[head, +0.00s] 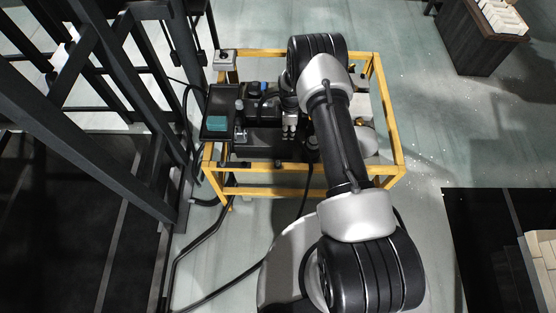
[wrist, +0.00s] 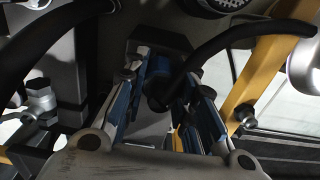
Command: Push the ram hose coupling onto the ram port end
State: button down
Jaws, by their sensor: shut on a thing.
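In the wrist view my gripper (wrist: 168,112) is shut on the end of a black hose, the ram hose coupling (wrist: 158,96). The coupling is a dark round piece between the blue-lined fingers. Its hose (wrist: 215,42) curves up and away to the right. Most of the coupling is hidden by the fingers. A silver hex fitting (wrist: 40,98) is at the left, apart from the gripper, and I cannot tell whether it is the ram port end. In the head view my gripper is over the middle of the yellow-framed unit (head: 390,120), largely covered by my arm.
A black tray with a teal block (head: 217,124) sits at the unit's left. A dark steel frame (head: 120,80) stands close on the left. Black hose (head: 225,275) trails over the floor. A dark crate (head: 478,45) is at the upper right. The floor right of the unit is clear.

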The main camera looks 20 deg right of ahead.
jog(key=shift+f, duration=0.1)
jog(key=c, duration=1.2)
grip_release()
jog(key=shift+c, duration=0.2)
jog(key=shift+o, duration=0.2)
jog(key=shift+r, duration=0.2)
jog(key=shift+r+p, duration=1.15)
jog(key=shift+r, duration=0.75)
jog(key=shift+r, duration=0.2)
